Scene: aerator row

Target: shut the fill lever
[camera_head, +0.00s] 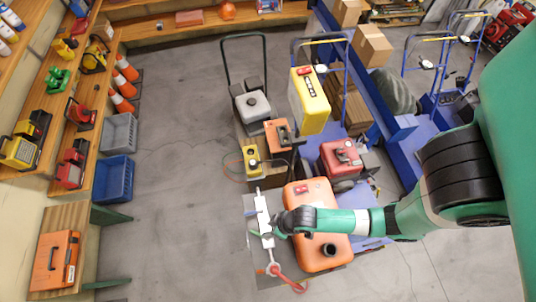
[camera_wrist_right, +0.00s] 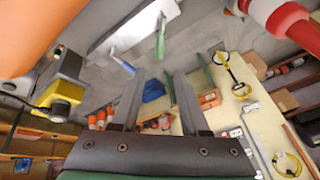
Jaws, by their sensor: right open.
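A white valve manifold (camera_head: 263,213) lies on a grey plate beside the orange tank (camera_head: 318,253). A red lever (camera_head: 289,279) sticks out from its near end, toward the lower right. A green lever (camera_wrist_right: 160,45) and a blue lever (camera_wrist_right: 122,63) show on the manifold in the right wrist view. I cannot tell from any label which is the fill lever. My right gripper (camera_head: 276,229) is at the manifold's right side, partly hiding it. In the wrist view its two fingers (camera_wrist_right: 157,95) are apart with nothing between them. My left gripper is out of view.
A yellow case (camera_head: 311,98), a red fuel can (camera_head: 341,158) and an orange box (camera_head: 279,133) stand behind the tank. Shelves with tools line the left side. A blue bin (camera_head: 115,179) sits beside them. The floor left of the manifold is clear.

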